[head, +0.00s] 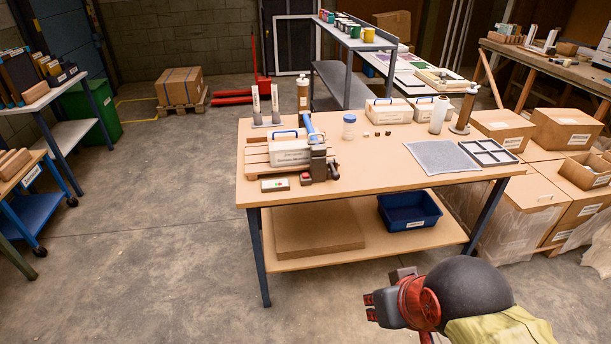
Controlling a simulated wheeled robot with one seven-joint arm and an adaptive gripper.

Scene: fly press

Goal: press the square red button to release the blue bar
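The blue bar (308,124) stands tilted at the press on the left part of the wooden table, above a dark press head (318,160). A small pale control box (264,186) lies at the table's front left edge, with small green and red marks on top. The square shape of the red button is too small to make out. A dark block with some red (305,178) sits just right of the box. My gripper (369,305) is at the lower right, in front of the table and well apart from the press and box. Its finger opening is unclear.
The table (380,176) also bears white cases, a jar (349,127), a grey mat (441,157) and a divided tray (487,152). A blue bin (409,211) is on the lower shelf. Cardboard boxes (565,128) crowd the right. The floor at front left is clear.

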